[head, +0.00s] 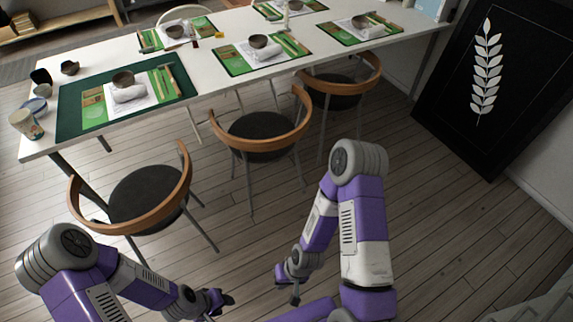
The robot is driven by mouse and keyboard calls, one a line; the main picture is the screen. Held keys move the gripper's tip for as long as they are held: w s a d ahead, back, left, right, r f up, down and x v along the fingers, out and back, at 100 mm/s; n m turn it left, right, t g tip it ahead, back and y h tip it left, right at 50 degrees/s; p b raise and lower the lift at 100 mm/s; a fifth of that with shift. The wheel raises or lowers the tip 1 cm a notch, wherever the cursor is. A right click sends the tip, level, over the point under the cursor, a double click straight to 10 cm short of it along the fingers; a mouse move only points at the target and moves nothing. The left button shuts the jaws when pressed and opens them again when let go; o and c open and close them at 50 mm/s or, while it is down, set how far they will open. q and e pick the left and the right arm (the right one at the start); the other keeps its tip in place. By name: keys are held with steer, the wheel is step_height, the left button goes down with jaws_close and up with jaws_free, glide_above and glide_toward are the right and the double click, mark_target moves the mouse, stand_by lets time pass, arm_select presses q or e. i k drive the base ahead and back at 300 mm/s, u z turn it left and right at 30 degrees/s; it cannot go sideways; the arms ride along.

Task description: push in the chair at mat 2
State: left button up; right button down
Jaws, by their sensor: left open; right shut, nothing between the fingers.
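Three chairs with curved wooden backs and dark seats stand along the near side of the white table (215,17): a left chair (145,190), a middle chair (262,131) and a right chair (340,88). The left chair stands apart from the table edge and is turned at an angle. The middle and right chairs are closer to the table. Green mats lie before them: left mat (70,112), middle mat (228,62), right mat (336,32). I see no readable mat numbers. My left gripper (224,301) is open, low over the floor. My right gripper (295,297) is shut and empty, right of it.
Bowls, cloths and tools lie on the mats. Cups (27,124) and small bowls stand at the table's left end. Another chair (186,10) is behind the table. A black leaf panel (520,85) leans at the right. The wooden floor (450,220) at right is clear.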

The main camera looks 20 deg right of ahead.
mark_target(258, 137)
steer(key=z, duration=0.35)
steer(key=i, duration=1.1)
steer(key=u, duration=0.45)
